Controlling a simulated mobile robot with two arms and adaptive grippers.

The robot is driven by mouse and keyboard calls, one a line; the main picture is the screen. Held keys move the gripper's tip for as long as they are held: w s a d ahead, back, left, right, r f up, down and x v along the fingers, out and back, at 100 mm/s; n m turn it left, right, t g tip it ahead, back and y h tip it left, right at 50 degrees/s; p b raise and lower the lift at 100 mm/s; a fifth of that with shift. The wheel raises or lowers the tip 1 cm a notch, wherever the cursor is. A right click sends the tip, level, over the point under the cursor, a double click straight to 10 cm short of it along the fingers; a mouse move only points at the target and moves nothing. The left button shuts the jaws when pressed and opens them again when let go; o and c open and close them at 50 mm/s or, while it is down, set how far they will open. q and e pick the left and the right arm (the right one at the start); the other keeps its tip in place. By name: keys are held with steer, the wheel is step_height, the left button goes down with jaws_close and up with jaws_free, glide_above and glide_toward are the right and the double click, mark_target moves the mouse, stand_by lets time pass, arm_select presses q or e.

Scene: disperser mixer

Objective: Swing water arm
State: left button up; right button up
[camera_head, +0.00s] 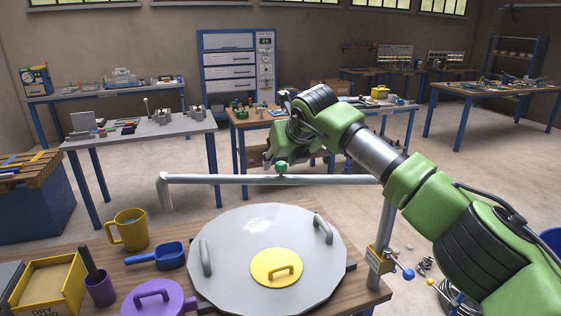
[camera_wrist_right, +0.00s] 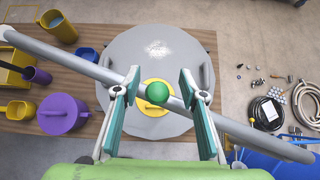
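The water arm (camera_head: 240,179) is a grey pipe on an upright post (camera_head: 388,222) at the table's right edge. It runs left above the disc-shaped lid (camera_head: 225,240), and its spout (camera_head: 164,192) bends down at the far left end. A green ball knob (camera_head: 281,168) sits on the pipe; it also shows in the right wrist view (camera_wrist_right: 157,92). My right gripper (camera_wrist_right: 159,80) is open, with its fingers apart on either side of the knob in that view. Whether a finger touches the knob or pipe I cannot tell. My left gripper is out of view.
The lid has two grey handles and a yellow cap (camera_head: 277,268). Left of it are a yellow mug (camera_head: 129,232), a blue scoop (camera_head: 168,256), a purple lidded pot (camera_head: 155,299) and a yellow box (camera_head: 50,283). A blue-handled valve (camera_head: 407,273) is by the post.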

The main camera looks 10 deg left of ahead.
steer(key=v, duration=1.2)
